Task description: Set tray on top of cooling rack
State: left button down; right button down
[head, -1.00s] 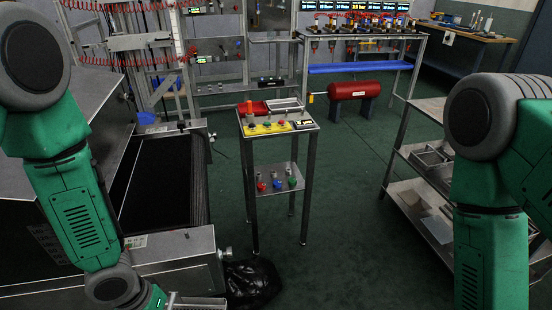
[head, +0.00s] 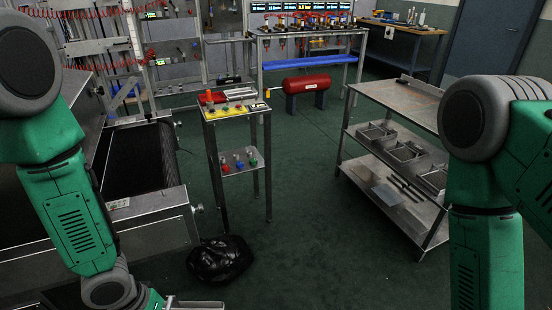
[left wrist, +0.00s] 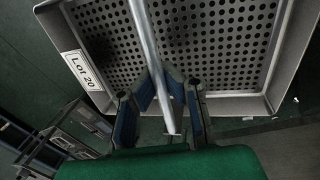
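A perforated metal tray (left wrist: 110,50) with a "Lot 20" label fills the upper part of the left wrist view. A round metal bar (left wrist: 146,40) runs across its middle. My left gripper (left wrist: 161,82) has its blue-padded fingers closed on this bar from both sides. In the head view, only a small metal edge of the tray (head: 195,304) shows at the bottom. A steel shelved unit, which looks like the cooling rack (head: 402,97), stands at the right with a mostly bare top. My right gripper is out of view.
Small bins (head: 405,151) sit on the rack's middle shelf. A control stand (head: 236,110) stands at centre left. A black bag (head: 219,260) lies on the floor before it. The dryer conveyor (head: 135,160) is at left. Green floor (head: 310,200) is open between stand and rack.

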aim_at(420, 106)
jog(key=z, duration=1.7)
jog(key=i+j+z, duration=0.2)
jog(key=j+z, duration=0.15)
jog(key=i+j+z, duration=0.1)
jog(key=j+z, duration=0.25)
jog(key=i+j+z, duration=0.1)
jog(key=j+z, duration=0.25)
jog(key=i+j, duration=0.1)
jog(key=j, duration=1)
jog(key=i+j, duration=0.15)
jog(key=j, duration=0.9)
jog(key=i+j, duration=0.15)
jog(key=j, duration=0.4)
